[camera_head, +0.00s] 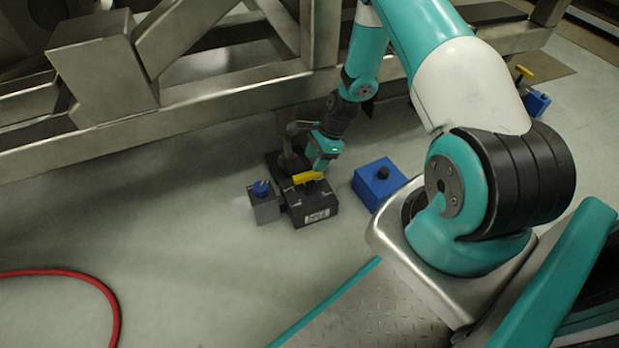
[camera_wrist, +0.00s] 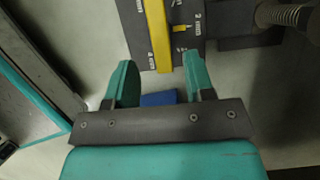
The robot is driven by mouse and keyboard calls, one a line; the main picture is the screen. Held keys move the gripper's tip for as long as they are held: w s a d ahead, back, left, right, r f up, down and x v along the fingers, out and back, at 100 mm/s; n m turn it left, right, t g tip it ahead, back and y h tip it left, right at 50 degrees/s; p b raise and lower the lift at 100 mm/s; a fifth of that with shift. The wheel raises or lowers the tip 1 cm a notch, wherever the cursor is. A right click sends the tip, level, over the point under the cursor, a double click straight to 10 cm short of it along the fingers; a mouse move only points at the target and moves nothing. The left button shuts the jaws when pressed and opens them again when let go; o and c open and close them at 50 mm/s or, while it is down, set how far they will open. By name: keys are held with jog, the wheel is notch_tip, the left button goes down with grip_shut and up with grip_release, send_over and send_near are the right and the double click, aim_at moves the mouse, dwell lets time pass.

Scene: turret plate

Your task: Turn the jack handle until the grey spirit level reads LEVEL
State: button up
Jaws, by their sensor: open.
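The jack is a dark block (camera_head: 317,212) on the floor with a yellow handle (camera_head: 308,176) across its top. My gripper (camera_head: 322,158) is above and just behind the handle, pointing down. In the wrist view my gripper (camera_wrist: 160,72) is open, with its teal fingers apart. The yellow handle (camera_wrist: 156,35) enters from the top, its near end between the fingertips in the picture; I cannot tell if they are at its height. A dark plate (camera_wrist: 132,25) under it bears mm marks and a small yellow pointer (camera_wrist: 182,28). I cannot make out a spirit level reading.
A grey box (camera_head: 264,211) with a blue knob stands left of the jack. A blue box (camera_head: 378,188) with a black knob stands right. A steel frame (camera_head: 230,90) runs behind. A blue unit (camera_head: 537,103) with a yellow handle is far right. A red hose (camera_head: 85,275) lies left.

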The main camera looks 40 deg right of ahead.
aim_at(308, 174)
jog(key=b+x, duration=0.2)
jog(key=x, duration=0.3)
jog(key=shift+a+f, duration=0.15)
jog(key=shift+f, duration=0.2)
grip_shut()
